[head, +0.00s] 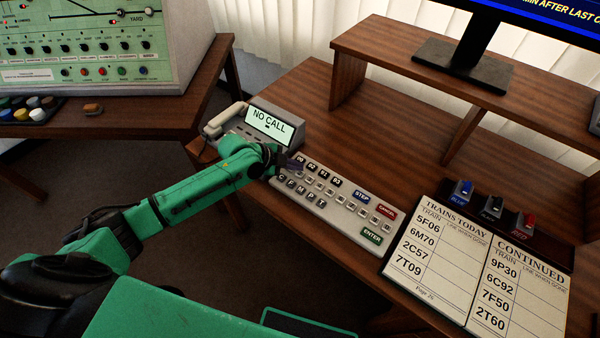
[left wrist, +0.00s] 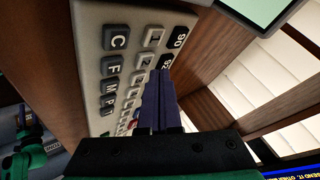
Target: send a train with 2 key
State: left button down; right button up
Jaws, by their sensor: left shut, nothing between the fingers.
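The keyboard (head: 335,205) is a pale panel on the desk with dark letter keys, light number keys and coloured keys at its right end. My left gripper (head: 292,165) is over its left end in the head view. In the left wrist view, my left gripper (left wrist: 161,75) has its dark purple fingers shut together and empty. The tips lie close to the 2 key (left wrist: 143,62) and the dark 92 key. I cannot tell whether they touch a key. The 1 key (left wrist: 153,37) and the C key (left wrist: 117,38) are visible.
A telephone unit (head: 270,124) reading NO CALL stands behind the keyboard. A trains list (head: 480,265) lies at right, below blue, black and red-handled levers (head: 494,206). A raised shelf (head: 400,60) holds a monitor. A signal panel (head: 90,45) stands at far left.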

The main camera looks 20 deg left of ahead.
aim_at(296, 174)
dwell(0.6)
pick_arm(q)
jog(key=shift+f+b, duration=0.35)
jog(key=shift+f, duration=0.1)
jog(key=shift+f+b, duration=0.3)
jog(key=shift+f, duration=0.05)
dwell(0.3)
dwell(0.4)
jog(key=shift+r+p, duration=0.7)
jog(key=shift+r, duration=0.1)
notch_tip(296, 174, up, 5)
jog(key=p, duration=0.4)
jog(key=shift+r, duration=0.1)
